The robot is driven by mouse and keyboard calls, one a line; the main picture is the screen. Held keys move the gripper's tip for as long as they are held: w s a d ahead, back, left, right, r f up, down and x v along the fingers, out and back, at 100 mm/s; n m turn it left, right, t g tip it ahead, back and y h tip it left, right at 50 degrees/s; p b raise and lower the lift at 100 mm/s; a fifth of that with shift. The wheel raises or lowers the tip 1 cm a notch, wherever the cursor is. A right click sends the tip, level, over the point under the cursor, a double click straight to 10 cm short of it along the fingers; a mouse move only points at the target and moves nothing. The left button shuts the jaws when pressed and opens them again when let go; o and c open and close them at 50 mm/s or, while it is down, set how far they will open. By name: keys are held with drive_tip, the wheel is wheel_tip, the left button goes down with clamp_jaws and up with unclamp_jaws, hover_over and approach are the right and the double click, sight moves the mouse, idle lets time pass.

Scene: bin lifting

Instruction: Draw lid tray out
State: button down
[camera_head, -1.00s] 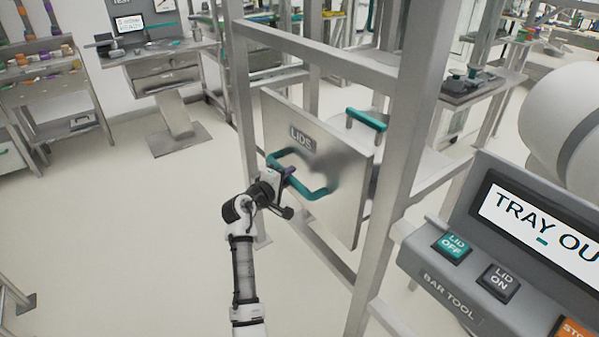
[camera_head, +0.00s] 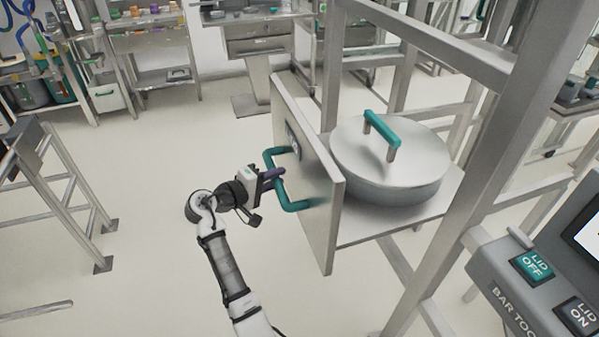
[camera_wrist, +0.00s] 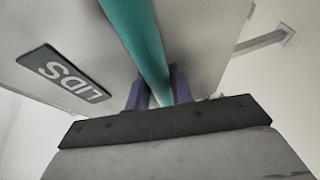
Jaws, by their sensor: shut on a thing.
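The lid tray (camera_head: 437,205) juts out of the metal frame behind its upright front panel (camera_head: 318,190). A round grey lid (camera_head: 385,165) with a teal top handle (camera_head: 381,128) lies on the tray. A teal bar handle (camera_head: 290,204) is fixed to the panel's outer face. My gripper (camera_head: 272,178) is shut on that handle. In the wrist view the purple fingers (camera_wrist: 158,88) lie on either side of the teal bar (camera_wrist: 140,40), and the LIDS label (camera_wrist: 64,73) shows on the panel.
Frame posts (camera_head: 470,170) stand at the right of the tray. A control panel (camera_head: 540,285) with a LID OFF button is at the lower right. A metal stand (camera_head: 50,190) is at the left.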

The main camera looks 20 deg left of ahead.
drive_tip(key=shift+s+a, duration=0.65)
drive_tip(key=shift+a, duration=0.25)
drive_tip(key=shift+s+a, duration=0.65)
drive_tip(key=shift+a, duration=0.2)
drive_tip(key=c, duration=1.2)
unclamp_jaws()
drive_tip(key=shift+c, duration=0.2)
drive_tip(key=b+v, duration=0.3)
drive_tip(key=v, duration=1)
drive_tip(key=shift+s+a+r, duration=0.15)
drive_tip(key=shift+s+a, duration=0.1)
drive_tip(key=shift+s, duration=0.05)
drive_tip(key=shift+w, duration=0.1)
